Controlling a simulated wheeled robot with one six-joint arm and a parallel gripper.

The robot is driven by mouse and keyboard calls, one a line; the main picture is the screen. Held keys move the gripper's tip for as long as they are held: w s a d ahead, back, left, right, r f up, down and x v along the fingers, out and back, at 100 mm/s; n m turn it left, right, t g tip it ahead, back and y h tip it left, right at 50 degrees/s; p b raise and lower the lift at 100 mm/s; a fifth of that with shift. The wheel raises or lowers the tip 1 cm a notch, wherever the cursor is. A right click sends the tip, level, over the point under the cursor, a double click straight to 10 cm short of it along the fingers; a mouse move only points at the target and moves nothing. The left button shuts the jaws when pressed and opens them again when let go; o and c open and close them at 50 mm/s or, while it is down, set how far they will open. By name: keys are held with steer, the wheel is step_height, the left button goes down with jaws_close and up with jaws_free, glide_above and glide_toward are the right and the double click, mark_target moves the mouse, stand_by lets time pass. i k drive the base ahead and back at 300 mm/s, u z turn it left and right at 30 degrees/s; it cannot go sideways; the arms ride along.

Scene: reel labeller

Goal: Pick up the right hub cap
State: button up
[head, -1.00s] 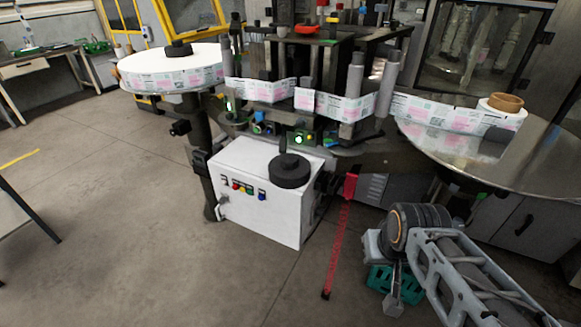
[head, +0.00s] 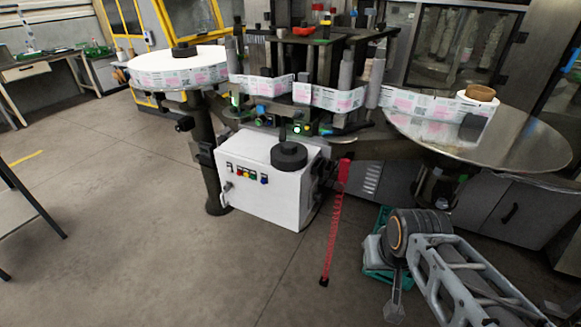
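Two black round hub caps with an upright stem show in the head view. One hub cap (head: 289,156) lies flat on top of the white control box (head: 262,190), near the middle of the picture. The other hub cap (head: 183,51) sits on the left label reel (head: 178,72). The right plate (head: 535,150) carries a cardboard core (head: 481,93) with no black cap on it. The end of my arm (head: 394,294) is at the lower right, low and well apart from both caps. I cannot make out its fingers or whether they are open.
A red strip on a bar (head: 335,225) stands out right of the white box. A green crate (head: 377,262) is on the floor behind my arm. A grey table (head: 22,215) stands at the left edge. The floor in front of the box is clear.

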mark_target(289, 155)
steer(key=u, duration=0.05)
steer(key=k, duration=0.65)
steer(key=z, duration=0.6)
steer(key=i, duration=0.95)
steer(key=u, duration=0.65)
steer(key=i, duration=0.7)
steer(key=u, duration=0.8)
